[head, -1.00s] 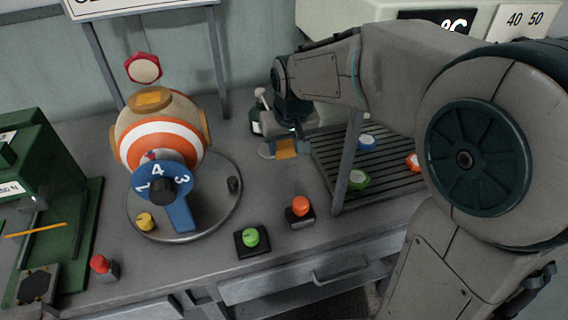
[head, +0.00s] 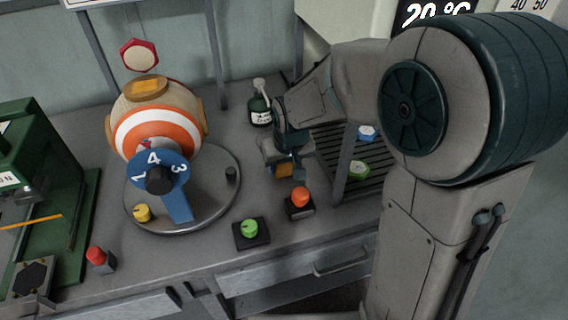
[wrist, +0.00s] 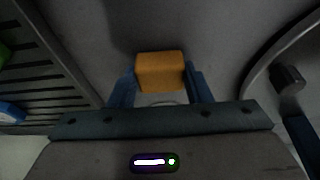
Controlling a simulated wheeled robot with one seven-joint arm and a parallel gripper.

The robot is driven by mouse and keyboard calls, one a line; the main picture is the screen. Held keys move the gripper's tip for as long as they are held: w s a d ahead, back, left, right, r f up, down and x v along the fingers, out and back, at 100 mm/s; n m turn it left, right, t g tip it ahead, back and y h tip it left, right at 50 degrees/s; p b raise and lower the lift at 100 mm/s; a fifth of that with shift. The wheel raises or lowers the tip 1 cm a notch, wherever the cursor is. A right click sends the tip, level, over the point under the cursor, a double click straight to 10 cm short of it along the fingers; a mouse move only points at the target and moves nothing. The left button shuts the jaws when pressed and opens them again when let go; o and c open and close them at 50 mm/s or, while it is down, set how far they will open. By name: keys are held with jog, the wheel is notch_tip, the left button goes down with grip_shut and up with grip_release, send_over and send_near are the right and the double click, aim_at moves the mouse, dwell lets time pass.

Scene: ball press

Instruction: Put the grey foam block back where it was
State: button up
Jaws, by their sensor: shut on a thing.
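My gripper (head: 284,165) points down over the bench, between the round turntable and the slatted rack. It is shut on an orange-yellow block (wrist: 160,71), whose end also shows below the gripper in the head view (head: 284,170). In the wrist view the block sits between two blue fingers, with grey bench behind it. I cannot tell whether it touches the bench. I see no block that is clearly grey; the held one looks orange-yellow.
An orange button (head: 300,197) and a green button (head: 249,229) stand in front. A dark bottle (head: 260,108) is behind my gripper. The rack (head: 335,186) with its post is close right.

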jog(key=shift+f, duration=0.15)
jog(key=o, duration=0.9)
jog(key=shift+r, duration=0.55)
jog(key=p+v, duration=0.1)
jog(key=v, duration=1)
jog(key=shift+s+r+p, duration=0.1)
jog(key=shift+s+p, duration=0.1)
jog(key=shift+p, duration=0.1)
